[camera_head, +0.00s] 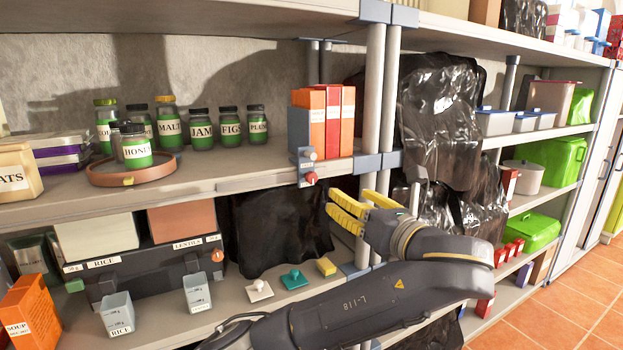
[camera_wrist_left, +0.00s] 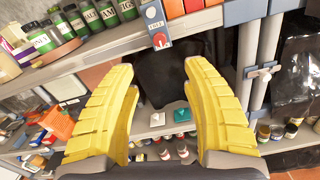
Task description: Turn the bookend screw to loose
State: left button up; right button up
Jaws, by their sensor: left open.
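The grey bookend (camera_head: 301,164) stands at the front edge of the upper shelf, at the left end of a row of orange and red books (camera_head: 331,120). A red screw knob (camera_head: 311,179) sits low on its front face, below a small pale round part. My right gripper is out of view.
Glass jars (camera_head: 168,124) and a round brown tray (camera_head: 131,172) stand left on the same shelf. Shelf posts (camera_head: 374,100) and black plastic (camera_head: 440,120) are close on the right. Below are bins, cups, and small white, teal (camera_head: 292,279) and yellow pieces.

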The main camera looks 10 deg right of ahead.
aim_at(313, 178)
pick_arm(q)
jog(key=x, duration=1.6)
jog(key=shift+w+a+f, duration=0.1)
jog(key=shift+w+a, duration=0.15)
jog(key=shift+w, duration=0.05)
jog(key=shift+o, duration=0.3)
grip_shut()
